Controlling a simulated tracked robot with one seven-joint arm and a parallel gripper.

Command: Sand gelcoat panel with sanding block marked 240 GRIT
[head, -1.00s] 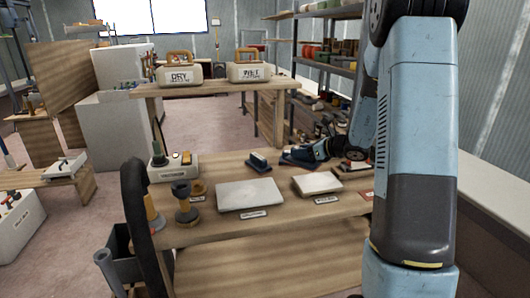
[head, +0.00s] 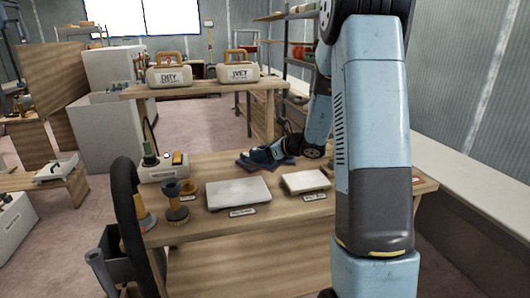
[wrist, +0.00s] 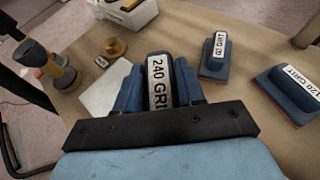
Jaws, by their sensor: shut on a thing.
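In the wrist view my gripper (wrist: 158,98) is shut on the blue sanding block (wrist: 157,75), whose white label reads "240 GRI", the rest cut off by the gripper. The block sits between the two blue fingers. In the head view my gripper (head: 280,150) is low over the back of the workbench, and the held block is not clearly visible there. Two pale flat panels, a larger one (head: 238,192) and a smaller one (head: 305,181), lie on the bench in front of it. One pale panel (wrist: 100,95) shows left of the gripper in the wrist view, partly hidden.
Two other blue blocks, one with a hard-to-read label (wrist: 215,58) and one marked 120 GRIT (wrist: 292,92), stand on the bench to the right. A pale caddy (head: 165,168) and a dark spool-shaped item (head: 175,203) stand at the bench's left. DRY and WET cases stand behind.

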